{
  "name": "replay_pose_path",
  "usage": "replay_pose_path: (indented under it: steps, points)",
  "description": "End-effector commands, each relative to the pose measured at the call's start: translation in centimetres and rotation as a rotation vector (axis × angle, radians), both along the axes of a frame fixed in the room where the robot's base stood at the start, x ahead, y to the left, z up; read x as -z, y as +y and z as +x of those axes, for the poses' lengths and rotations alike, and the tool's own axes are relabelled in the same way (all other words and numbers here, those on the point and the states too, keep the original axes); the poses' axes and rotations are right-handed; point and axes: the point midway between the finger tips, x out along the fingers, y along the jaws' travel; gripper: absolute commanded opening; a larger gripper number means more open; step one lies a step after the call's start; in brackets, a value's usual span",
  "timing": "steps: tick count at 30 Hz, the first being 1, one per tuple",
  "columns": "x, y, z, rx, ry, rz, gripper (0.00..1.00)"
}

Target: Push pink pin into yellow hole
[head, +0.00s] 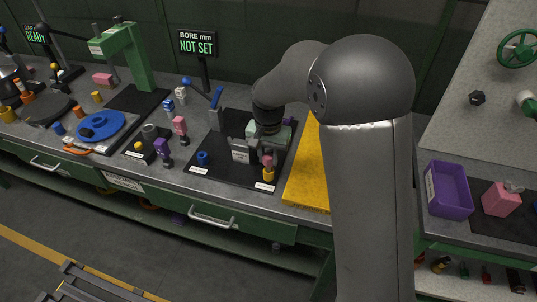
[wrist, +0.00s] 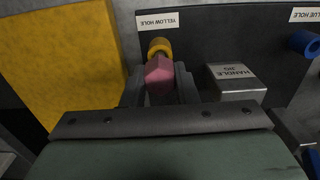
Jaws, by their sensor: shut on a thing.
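My gripper (wrist: 159,86) is shut on the pink pin (wrist: 158,71), with a finger on each side of it. The yellow hole (wrist: 159,46) is a short yellow cylinder beside the label "YELLOW HOLE", directly in line with the pin. In the head view the pink pin (head: 267,160) stands just above the yellow hole (head: 268,175) at the front right of the black mat. The pin's lower end is hidden in the wrist view, so I cannot tell how far it sits in the hole.
A grey block labelled "HANDLE" (wrist: 237,82) stands close to the right of the fingers in the wrist view. The blue hole (head: 203,158) is at the mat's left. A yellow board (head: 309,178) lies right of the mat. Another pink pin (head: 180,127) stands farther left.

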Motion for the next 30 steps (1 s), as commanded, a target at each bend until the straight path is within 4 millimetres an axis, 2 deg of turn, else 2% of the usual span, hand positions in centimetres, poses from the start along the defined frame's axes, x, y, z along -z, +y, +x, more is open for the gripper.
replay_pose_path:
  steps: [29,30]
  points:
    - [2.6,0.0,0.0,0.000,0.000,0.000,0.00]
    - [2.5,0.0,0.0,0.000,0.000,0.000,0.35]
